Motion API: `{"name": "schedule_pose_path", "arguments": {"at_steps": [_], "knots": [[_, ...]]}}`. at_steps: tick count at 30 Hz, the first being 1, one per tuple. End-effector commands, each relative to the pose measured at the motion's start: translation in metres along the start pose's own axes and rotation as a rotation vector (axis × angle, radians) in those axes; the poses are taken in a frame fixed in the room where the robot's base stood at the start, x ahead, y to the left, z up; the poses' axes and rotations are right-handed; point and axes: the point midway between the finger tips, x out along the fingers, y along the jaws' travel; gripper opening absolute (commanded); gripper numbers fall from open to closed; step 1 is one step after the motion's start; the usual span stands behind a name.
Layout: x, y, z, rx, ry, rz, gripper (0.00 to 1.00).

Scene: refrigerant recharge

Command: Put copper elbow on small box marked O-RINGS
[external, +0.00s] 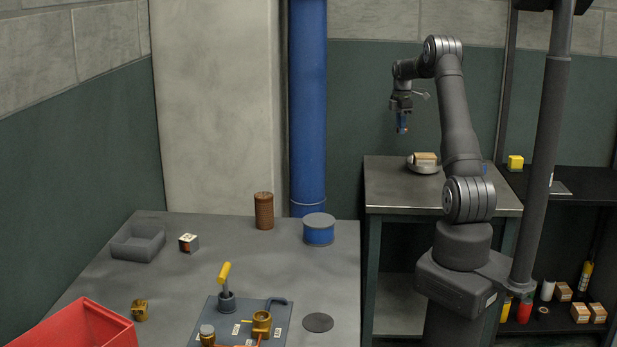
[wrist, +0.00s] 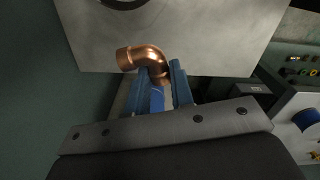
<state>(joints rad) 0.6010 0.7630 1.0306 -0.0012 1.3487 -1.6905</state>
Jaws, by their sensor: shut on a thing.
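My gripper (external: 402,127) is raised over the left part of the metal side table. In the wrist view my gripper (wrist: 162,72) is shut on the copper elbow (wrist: 145,56), a shiny bent pipe piece held at the fingertips, its open end toward the left. In the external view the elbow is too small to make out clearly. A small cardboard box (external: 426,157) sits on a round grey dish at the back of the side table. More small cardboard boxes (external: 564,291) stand on the low shelf at right. No box's marking is readable, so I cannot tell which says O-RINGS.
The side table (external: 395,191) is bare at its front left. The grey bench (external: 190,280) holds a red bin (external: 85,328), a grey tray (external: 138,243) and a valve fixture (external: 240,318). A blue column (external: 308,100) rises behind.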

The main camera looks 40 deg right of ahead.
Motion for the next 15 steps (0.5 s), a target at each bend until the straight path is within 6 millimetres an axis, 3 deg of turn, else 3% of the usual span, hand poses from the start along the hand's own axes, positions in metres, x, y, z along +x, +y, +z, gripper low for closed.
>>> {"name": "schedule_pose_path", "arguments": {"at_steps": [1, 6, 10, 15], "knots": [[-0.001, -0.005, 0.029, 0.044, 0.0, 0.0, 0.0], [-0.004, -0.025, 0.108, 0.168, 0.0, -0.001, 0.0], [-0.006, -0.041, 0.153, 0.24, 0.0, -0.001, 0.0], [-0.007, -0.055, 0.186, 0.293, 0.0, -0.001, 0.0]]}}
